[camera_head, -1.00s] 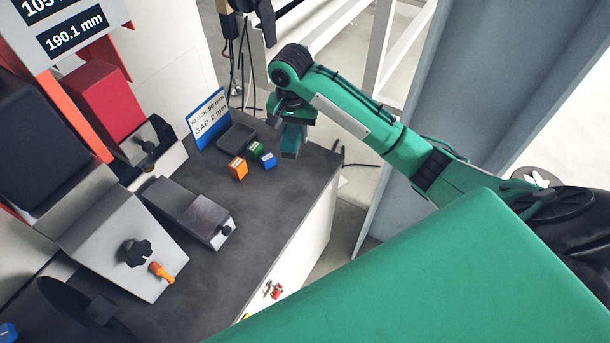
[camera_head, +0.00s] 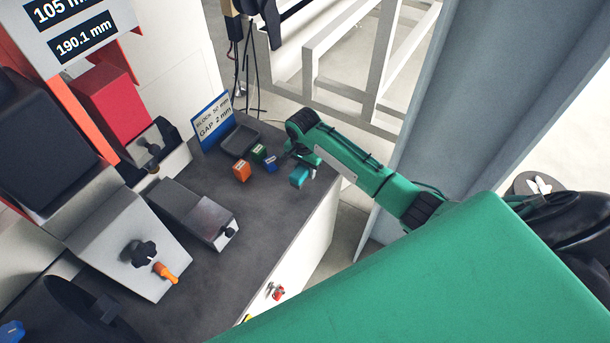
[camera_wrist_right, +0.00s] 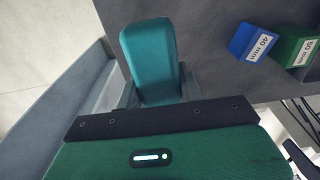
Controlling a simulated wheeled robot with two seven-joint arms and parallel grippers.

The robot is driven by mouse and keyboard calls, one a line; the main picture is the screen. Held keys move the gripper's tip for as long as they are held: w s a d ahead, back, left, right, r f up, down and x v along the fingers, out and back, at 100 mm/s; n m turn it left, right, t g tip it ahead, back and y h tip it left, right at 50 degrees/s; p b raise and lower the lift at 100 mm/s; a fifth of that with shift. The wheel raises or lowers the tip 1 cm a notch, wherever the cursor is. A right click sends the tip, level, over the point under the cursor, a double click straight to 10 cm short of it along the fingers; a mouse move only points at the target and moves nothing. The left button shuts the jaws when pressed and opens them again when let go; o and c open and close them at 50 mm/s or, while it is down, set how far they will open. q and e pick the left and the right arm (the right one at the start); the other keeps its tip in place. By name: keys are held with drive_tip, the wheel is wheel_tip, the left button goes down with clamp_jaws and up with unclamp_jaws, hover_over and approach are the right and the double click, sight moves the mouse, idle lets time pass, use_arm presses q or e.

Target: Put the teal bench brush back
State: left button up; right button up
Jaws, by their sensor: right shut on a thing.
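The teal bench brush (camera_head: 299,176) shows near the far right edge of the dark bench, to the right of the small blocks. In the right wrist view its rounded teal body (camera_wrist_right: 152,60) sticks out from between the fingers. My right gripper (camera_wrist_right: 158,94) is shut on it; in the head view the gripper (camera_head: 303,168) is small and partly hidden by its own arm. I cannot tell whether the brush touches the bench top. My left gripper is not in view.
An orange block (camera_head: 241,172), a green block (camera_head: 257,153) and a blue block (camera_head: 269,164) stand close to the left of the brush, by a dark tray (camera_head: 240,140). A gap sign (camera_head: 212,122) stands behind.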

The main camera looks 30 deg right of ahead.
drive_tip(key=shift+f+p, duration=0.3)
drive_tip(key=shift+f, duration=2.15)
drive_tip(key=shift+f, duration=0.2)
drive_tip(key=o, duration=1.1)
drive_tip(key=shift+r, duration=0.1)
drive_tip(key=r, duration=0.4)
drive_tip(key=r+b, duration=0.1)
drive_tip(key=r, duration=0.7)
drive_tip(key=shift+s+a+r+b, duration=0.15)
drive_tip(key=shift+a+b, duration=0.1)
drive_tip(key=shift+b, duration=0.15)
